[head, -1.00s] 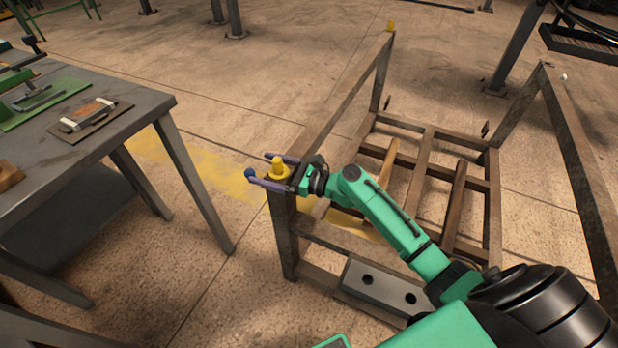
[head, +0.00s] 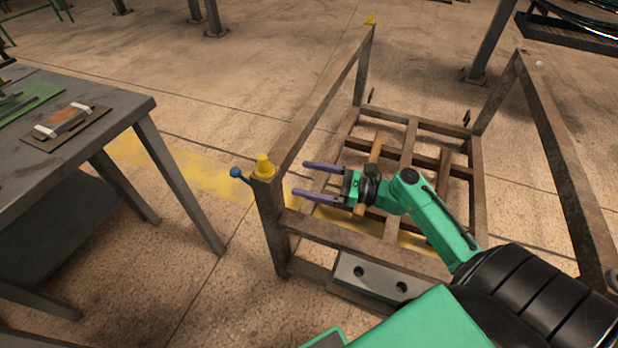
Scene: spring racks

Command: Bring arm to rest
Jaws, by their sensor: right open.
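My right arm (head: 430,215) is green and black and comes in from the lower right. My right gripper (head: 300,180) has two purple fingers, spread apart with nothing between them. It is over the brown metal rack (head: 318,95), to the right of the rack's near left corner post. A yellow cap (head: 263,167) sits on top of that post. A blue ball-ended pin (head: 238,174) sticks out to the left beside the cap. The fingers are clear of both. My left gripper does not show.
A grey table (head: 105,130) with a flat tool block (head: 66,121) stands at the left. Another yellow cap (head: 370,18) is on the rack's far left post. A white knob (head: 539,64) is on its far right post. Open floor lies between table and rack.

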